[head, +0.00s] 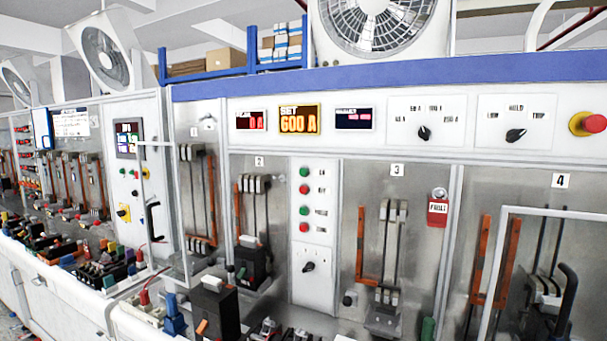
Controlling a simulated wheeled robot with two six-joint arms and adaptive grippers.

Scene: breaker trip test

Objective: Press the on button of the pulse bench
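The pulse bench is a long grey and white panel (315,265) with numbered bays. A narrow white control strip between bays 2 and 3 carries a column of round buttons. The top one is a green button (304,172), whose small label appears to read ON. Below it are a red button (304,189), a second green button (304,211) and a second red button (304,228). A black rotary knob (309,266) sits lower on the strip. The lit orange display (299,119) reads SET 600 A. Neither of my grippers is in view.
A red emergency-stop button (588,123) is at the upper right. A red FAULT tag (438,212) hangs beside bay 3. A black breaker (214,304) and clamps stand on the front ledge. A clear-framed door (508,210) covers bay 4. Nothing blocks the button strip.

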